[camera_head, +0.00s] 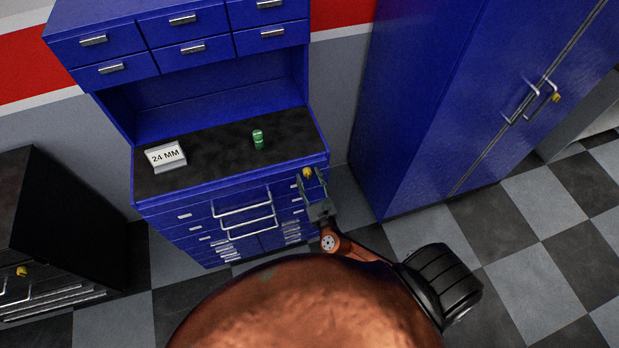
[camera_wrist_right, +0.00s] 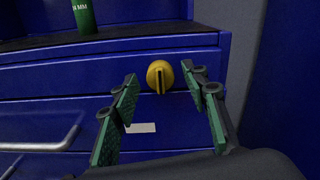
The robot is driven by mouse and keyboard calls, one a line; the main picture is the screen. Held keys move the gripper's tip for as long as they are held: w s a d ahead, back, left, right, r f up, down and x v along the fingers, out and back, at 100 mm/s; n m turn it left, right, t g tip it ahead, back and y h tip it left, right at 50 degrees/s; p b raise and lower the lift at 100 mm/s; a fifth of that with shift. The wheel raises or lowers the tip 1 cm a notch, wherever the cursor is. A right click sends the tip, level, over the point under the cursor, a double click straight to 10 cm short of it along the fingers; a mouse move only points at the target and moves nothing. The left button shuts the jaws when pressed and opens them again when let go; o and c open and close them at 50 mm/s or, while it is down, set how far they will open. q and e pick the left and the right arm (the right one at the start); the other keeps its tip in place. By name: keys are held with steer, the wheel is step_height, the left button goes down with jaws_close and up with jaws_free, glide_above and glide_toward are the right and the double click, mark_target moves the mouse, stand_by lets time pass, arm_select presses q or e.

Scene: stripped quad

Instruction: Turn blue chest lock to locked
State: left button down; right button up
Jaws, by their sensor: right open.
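The blue chest (camera_head: 165,205) stands against the wall, with several drawers and a black top. Its yellow lock knob (camera_head: 307,172) sits at the upper right of its front. In the right wrist view the knob (camera_wrist_right: 160,77) is round with an upright ridge. My right gripper (camera_head: 312,184) is open in front of the chest's right end. In the right wrist view its two green-padded fingers (camera_wrist_right: 160,90) are spread to the left and right of the knob, nearer the camera, and do not appear to touch it. My left gripper is not in view.
A "24 MM" sign (camera_head: 166,156) and a green cylinder (camera_head: 258,139) stand on the chest's top. A tall blue cabinet (camera_head: 400,120) stands to the right, a black cabinet (camera_head: 70,220) to the left. Drawer handles (camera_head: 243,215) stick out left of my right gripper.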

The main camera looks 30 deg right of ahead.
steer(key=shift+c, duration=0.7)
jaws_close()
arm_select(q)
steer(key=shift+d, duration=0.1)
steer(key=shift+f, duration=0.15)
arm_select(e)
steer(key=shift+f, duration=0.1)
steer(key=shift+f+m+b, duration=0.1)
steer(key=shift+m+b, duration=0.6)
steer(key=shift+b, duration=0.1)
steer(key=m+b, duration=0.8)
steer(key=shift+m+b, duration=0.3)
steer(key=shift+m, duration=0.1)
steer(key=m+b, duration=0.3)
steer(key=m, duration=0.1)
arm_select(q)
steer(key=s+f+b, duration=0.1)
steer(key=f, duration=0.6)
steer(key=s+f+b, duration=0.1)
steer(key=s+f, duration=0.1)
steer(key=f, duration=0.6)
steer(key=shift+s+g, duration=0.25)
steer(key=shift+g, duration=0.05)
arm_select(e)
steer(key=shift+m, duration=1.8)
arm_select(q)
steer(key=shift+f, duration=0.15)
arm_select(e)
steer(key=shift+r, duration=0.2)
